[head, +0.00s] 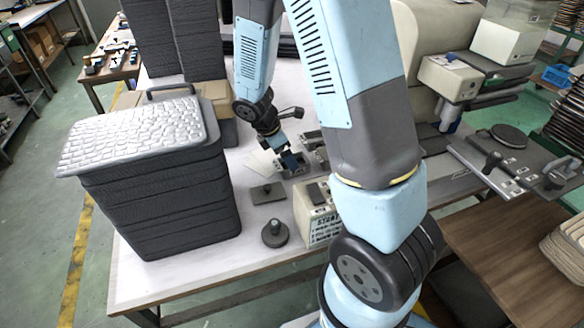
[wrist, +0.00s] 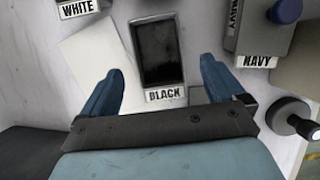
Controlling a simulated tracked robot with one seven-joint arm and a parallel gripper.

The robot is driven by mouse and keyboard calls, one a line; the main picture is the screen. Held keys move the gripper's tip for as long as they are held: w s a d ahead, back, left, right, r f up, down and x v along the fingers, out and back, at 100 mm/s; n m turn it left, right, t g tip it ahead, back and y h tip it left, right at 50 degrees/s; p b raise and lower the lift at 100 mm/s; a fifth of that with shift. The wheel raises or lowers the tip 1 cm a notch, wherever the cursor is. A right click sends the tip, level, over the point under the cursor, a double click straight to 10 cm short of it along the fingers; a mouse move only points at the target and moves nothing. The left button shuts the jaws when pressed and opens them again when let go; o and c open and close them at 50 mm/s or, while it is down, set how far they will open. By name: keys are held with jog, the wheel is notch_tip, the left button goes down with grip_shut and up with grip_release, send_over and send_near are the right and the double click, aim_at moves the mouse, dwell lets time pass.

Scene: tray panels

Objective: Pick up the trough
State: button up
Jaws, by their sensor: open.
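The trough appears to be the small open-topped box with a dark inside and a "BLACK" label (wrist: 162,94), in the upper middle of the wrist view. My gripper (wrist: 163,72) is open, with one blue finger to the left of the box and one to the right. Nothing is held between the fingers. In the head view my gripper (head: 288,160) is low over the white table among small items, and it partly hides the box there. I cannot tell the exact height of the fingertips above the table.
A box labelled "NAVY" (wrist: 257,62) with a blue knob stands to the right, and a "WHITE" label (wrist: 78,9) shows at upper left. A tall stack of dark panels (head: 160,200) stands left of my gripper. A round knobbed weight (head: 275,233) sits near the table's front.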

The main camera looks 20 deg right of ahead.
jog(key=shift+x, duration=2.75)
jog(key=shift+w+d+r, duration=0.1)
jog(key=shift+d, duration=0.1)
jog(key=shift+c, duration=0.3)
jog(key=c, duration=1.2)
